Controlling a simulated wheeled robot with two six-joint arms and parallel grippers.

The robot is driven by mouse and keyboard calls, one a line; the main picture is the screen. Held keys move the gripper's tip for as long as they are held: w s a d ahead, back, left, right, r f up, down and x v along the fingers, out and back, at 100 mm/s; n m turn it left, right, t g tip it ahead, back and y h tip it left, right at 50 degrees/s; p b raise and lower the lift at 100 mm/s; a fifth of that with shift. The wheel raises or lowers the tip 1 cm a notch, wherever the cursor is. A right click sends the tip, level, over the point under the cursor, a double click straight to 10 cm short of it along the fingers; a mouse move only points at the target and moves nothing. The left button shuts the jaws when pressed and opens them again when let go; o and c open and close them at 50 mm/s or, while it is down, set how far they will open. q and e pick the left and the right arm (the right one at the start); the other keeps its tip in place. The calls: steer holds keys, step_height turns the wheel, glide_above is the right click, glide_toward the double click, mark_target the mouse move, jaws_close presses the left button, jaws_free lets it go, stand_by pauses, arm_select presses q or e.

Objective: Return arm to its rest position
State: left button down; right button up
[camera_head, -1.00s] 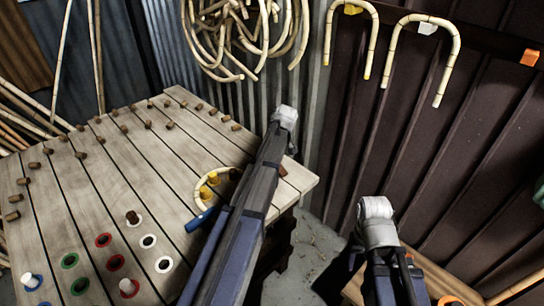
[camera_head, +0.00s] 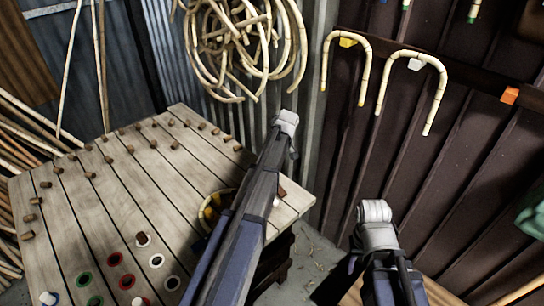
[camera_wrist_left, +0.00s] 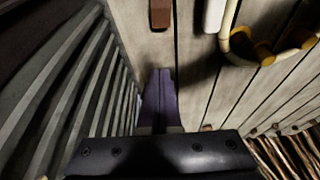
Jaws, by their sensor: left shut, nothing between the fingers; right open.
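My left arm rises from the bottom in the head view, over the right side of the slatted table (camera_head: 110,215); its grey joint (camera_head: 287,120) is at the upper end. In the left wrist view my left gripper (camera_wrist_left: 160,95) shows purple-blue fingers shut together, with nothing between them, over the planks. My right arm is at the lower middle in the head view, its grey joint (camera_head: 375,212) uppermost. My right gripper (camera_head: 335,285) is a dark shape low beside it, open, its fingers hard to make out. A bent rattan piece (camera_wrist_left: 236,58) lies by yellow pegs (camera_wrist_left: 264,52).
Many brown pegs stand in the table, with coloured ring holes (camera_head: 115,260) near its front. Coiled rattan (camera_head: 240,45) hangs at the back. Bent canes (camera_head: 437,75) hang on the dark wall. Long rattan poles (camera_head: 30,150) lean at the left. Bare floor (camera_head: 310,265) shows right of the table.

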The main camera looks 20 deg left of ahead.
arm_select(q)
steer(key=s+d+f+m+g+h, duration=0.1)
steer(key=s+d+m+h, duration=0.1)
steer(key=s+d+m, duration=1.4)
steer(key=s+d, duration=1)
steer(key=s, duration=0.3)
steer(key=shift+s+d+m+g, duration=0.2)
steer(key=shift+s+m+g, duration=0.1)
steer(key=shift+m+g, duration=0.1)
steer(key=c, duration=1.5)
jaws_free()
